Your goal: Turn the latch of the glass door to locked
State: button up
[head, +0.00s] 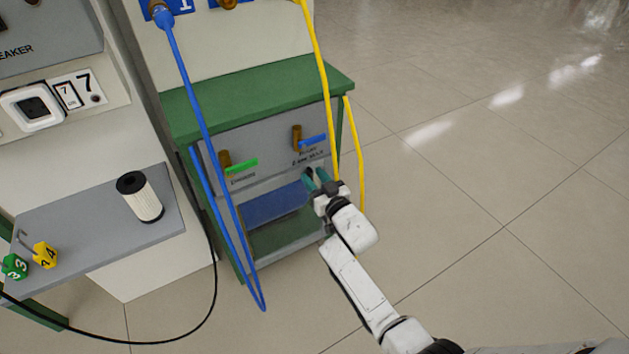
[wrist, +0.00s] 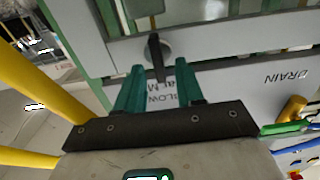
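The glass door (head: 283,236) is the lower front of the green-framed cabinet, with a blue shape behind its pane. In the wrist view its pale frame and pane (wrist: 203,12) cross the top. Small gaps show on both sides of the bar. In the head view my gripper (head: 317,179) is at the door's upper right and largely hides the latch.
Above the door are a green-handled valve (head: 241,165) and a blue-handled valve (head: 312,140). A yellow hose (head: 326,85) hangs close beside my gripper, and a blue hose (head: 205,125) crosses the cabinet's left. A grey shelf (head: 95,245) holds a white cylinder (head: 145,203). Floor at right is clear.

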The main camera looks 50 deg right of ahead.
jog(key=shift+c, duration=0.5)
grip_shut()
jog(key=shift+w+a+f+n+b, duration=0.1)
jog(key=shift+a+f+n+b, duration=0.15)
jog(key=shift+n+b, duration=1.95)
jog(key=shift+w+a+f+n+b, duration=0.15)
jog(key=shift+n+b, duration=0.3)
jog(key=shift+n, duration=3.35)
jog(key=shift+a+f+n+b, duration=0.3)
jog(key=shift+n+b, duration=1.05)
jog(key=shift+n, duration=1.65)
jog(key=shift+o, duration=0.5)
grip_release()
